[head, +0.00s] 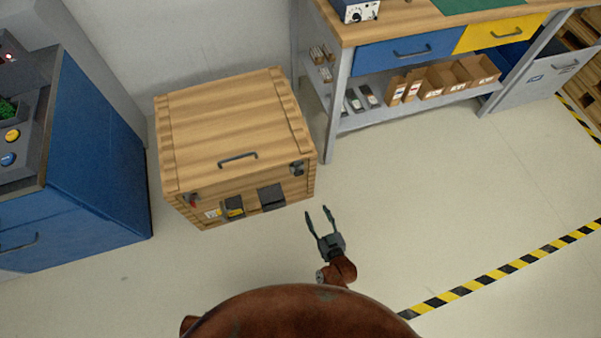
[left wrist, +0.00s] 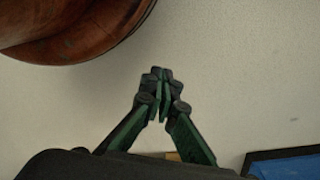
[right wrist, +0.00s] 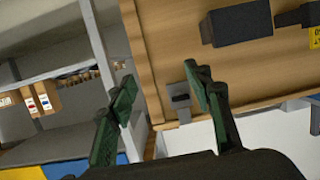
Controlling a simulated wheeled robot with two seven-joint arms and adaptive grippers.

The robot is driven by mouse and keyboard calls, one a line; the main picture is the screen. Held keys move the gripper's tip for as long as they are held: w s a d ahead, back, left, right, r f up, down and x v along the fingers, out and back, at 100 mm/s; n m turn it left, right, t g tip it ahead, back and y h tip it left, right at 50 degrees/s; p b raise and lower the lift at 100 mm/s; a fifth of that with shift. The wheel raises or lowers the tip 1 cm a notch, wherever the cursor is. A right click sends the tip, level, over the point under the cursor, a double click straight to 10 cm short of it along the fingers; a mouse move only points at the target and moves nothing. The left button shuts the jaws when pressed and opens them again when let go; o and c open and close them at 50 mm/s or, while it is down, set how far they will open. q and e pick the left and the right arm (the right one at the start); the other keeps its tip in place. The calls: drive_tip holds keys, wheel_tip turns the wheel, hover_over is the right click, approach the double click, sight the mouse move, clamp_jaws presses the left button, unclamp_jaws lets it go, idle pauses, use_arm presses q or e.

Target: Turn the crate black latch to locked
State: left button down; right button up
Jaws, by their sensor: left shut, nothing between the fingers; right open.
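The wooden crate (head: 205,120) stands on the floor with its lid down. Its black latch (head: 297,168) is at the right end of the front, just under the lid edge; it is small and its exact angle is hard to tell. A red latch (head: 191,201) is at the left end. My right gripper (head: 319,210) is open and empty, apart from the crate, in front of its right corner. In the right wrist view the black latch (right wrist: 180,98) on its grey plate shows between the open fingers (right wrist: 164,80). My left gripper (left wrist: 160,76) is shut and empty over the floor.
A blue cabinet (head: 100,165) stands left of the crate. A workbench (head: 405,28) with drawers and a lower shelf (head: 400,115) of small boxes is at the back right. Floor in front and to the right is clear, with a striped tape line (head: 510,267).

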sight(299, 172)
use_arm(q)
wheel_tip(299, 172, up, 8)
drive_tip(key=r+b, duration=0.1)
drive_tip(key=b, duration=0.3)
drive_tip(key=shift+t+h, duration=0.5)
drive_tip(key=shift+t, duration=0.1)
drive_tip(key=w+d+f, duration=0.1)
drive_tip(key=w, duration=0.1)
drive_tip(key=w+d+f+b, duration=0.1)
drive_tip(key=w+f, duration=0.1)
drive_tip(key=shift+d+f+b, duration=0.25)
drive_tip(key=shift+d+b, duration=0.05)
drive_tip(key=shift+d, duration=0.1)
use_arm(e)
drive_tip(key=w+a+r+t, duration=0.1)
drive_tip(key=w+a+r, duration=0.2)
drive_tip(key=w, duration=0.3)
drive_tip(key=w+a+r+t, duration=0.2)
drive_tip(key=w+a+r, duration=0.2)
drive_tip(key=w, duration=0.3)
drive_tip(key=shift+w+r+y, duration=0.2)
drive_tip(key=shift+r+y, duration=0.05)
drive_tip(key=shift+y, duration=0.15)
drive_tip(key=shift+c, duration=0.5)
drive_tip(key=c, duration=1)
drive_tip(key=shift+c, duration=0.2)
